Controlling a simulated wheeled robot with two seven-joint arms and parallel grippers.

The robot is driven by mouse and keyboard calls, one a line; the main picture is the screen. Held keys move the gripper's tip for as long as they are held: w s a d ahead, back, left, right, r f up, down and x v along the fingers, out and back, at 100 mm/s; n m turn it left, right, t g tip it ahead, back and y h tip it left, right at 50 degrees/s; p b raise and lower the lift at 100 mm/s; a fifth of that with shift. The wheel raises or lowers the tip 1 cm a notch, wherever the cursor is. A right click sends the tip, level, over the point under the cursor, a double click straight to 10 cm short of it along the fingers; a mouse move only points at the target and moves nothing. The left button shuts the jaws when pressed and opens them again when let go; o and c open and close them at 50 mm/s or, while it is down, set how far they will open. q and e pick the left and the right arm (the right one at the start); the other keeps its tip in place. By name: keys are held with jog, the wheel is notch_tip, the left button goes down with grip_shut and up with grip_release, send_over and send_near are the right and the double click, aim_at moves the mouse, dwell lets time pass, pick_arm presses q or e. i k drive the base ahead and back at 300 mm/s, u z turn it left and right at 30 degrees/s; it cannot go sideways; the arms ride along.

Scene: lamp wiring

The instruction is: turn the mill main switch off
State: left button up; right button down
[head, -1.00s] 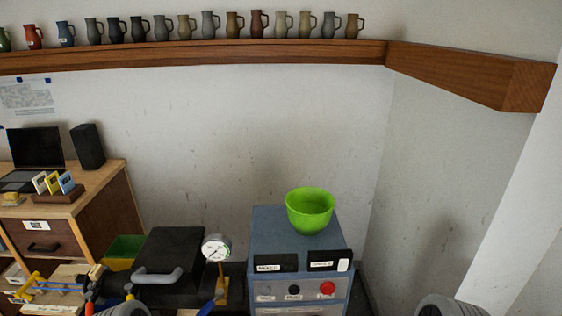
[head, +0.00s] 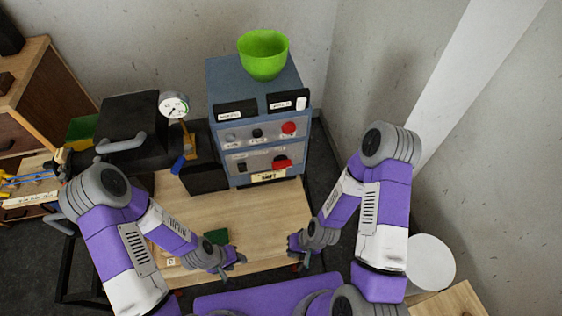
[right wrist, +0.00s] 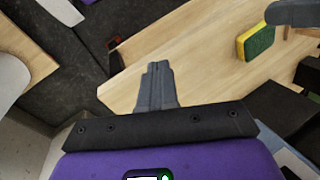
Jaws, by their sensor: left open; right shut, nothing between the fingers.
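A blue-grey control cabinet (head: 228,78) stands at the back of the wooden table. Its lower panel carries a red switch (head: 282,162) above a small yellowish label (head: 269,176); I cannot read the label or the switch's setting surely. The upper panel has a red round button (head: 289,128) and a black knob (head: 257,133). My left gripper (head: 236,264) is open over the front of the table, well short of the cabinet. My right gripper (head: 302,260) is near the table's front right, also apart from the cabinet. In the right wrist view its fingers (right wrist: 156,72) are shut and empty.
A green bowl (head: 263,56) sits on the cabinet. A black box with a grey handle (head: 122,142) and a gauge (head: 174,105) stand left of it. The tabletop (head: 235,208) before the cabinet is mostly clear.

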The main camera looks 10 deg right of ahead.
aim_at(282, 162)
jog(key=u, duration=1.1)
jog(key=k, duration=0.8)
jog(key=z, duration=1.05)
jog(key=i, duration=0.5)
